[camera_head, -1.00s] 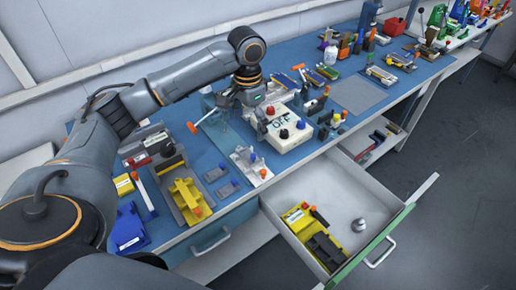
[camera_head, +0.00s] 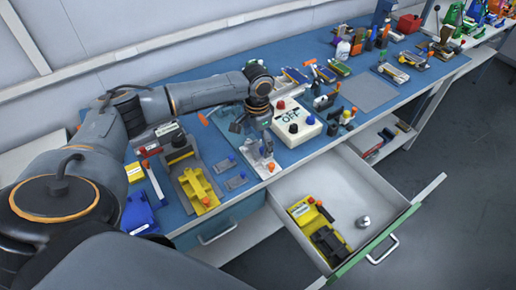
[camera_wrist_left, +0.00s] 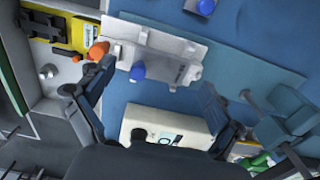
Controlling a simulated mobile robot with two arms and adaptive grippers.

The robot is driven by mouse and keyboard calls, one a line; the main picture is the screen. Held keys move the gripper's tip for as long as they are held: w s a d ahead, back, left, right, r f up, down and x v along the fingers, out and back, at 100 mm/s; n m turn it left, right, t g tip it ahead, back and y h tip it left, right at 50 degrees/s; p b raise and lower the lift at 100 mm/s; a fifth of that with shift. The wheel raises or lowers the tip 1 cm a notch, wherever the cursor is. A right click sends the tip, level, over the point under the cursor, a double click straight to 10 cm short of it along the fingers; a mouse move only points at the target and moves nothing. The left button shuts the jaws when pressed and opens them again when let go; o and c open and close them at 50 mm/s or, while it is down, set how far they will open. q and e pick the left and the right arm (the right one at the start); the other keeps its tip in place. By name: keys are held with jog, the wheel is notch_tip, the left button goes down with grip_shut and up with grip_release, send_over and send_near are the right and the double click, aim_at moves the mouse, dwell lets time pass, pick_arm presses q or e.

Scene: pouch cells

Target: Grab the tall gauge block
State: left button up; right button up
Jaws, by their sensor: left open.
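No block in view can be named the tall gauge block with certainty. My left gripper (camera_head: 256,138) is open over the workbench, just left of the white box marked OFF (camera_head: 297,130). In the left wrist view its spread fingers (camera_wrist_left: 155,82) frame a light grey fixture (camera_wrist_left: 172,50) with a blue knob (camera_wrist_left: 138,72) and an orange knob (camera_wrist_left: 98,50). The jaws look empty. The same fixture (camera_head: 257,163) shows partly under the gripper in the head view. The white box (camera_wrist_left: 170,124) also shows between the fingers, partly covered by the gripper body. My right gripper is not in view.
An open drawer (camera_head: 335,190) holds a yellow and black fixture (camera_head: 318,228) and a small metal weight (camera_head: 363,222). A yellow fixture (camera_head: 198,188) and small grey plates lie left of the gripper. A bare grey mat (camera_head: 369,93) lies further right.

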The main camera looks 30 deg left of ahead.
pick_arm(q)
jog(key=shift+f, duration=0.9)
jog(key=shift+r, duration=0.1)
jog(key=c, duration=1.5)
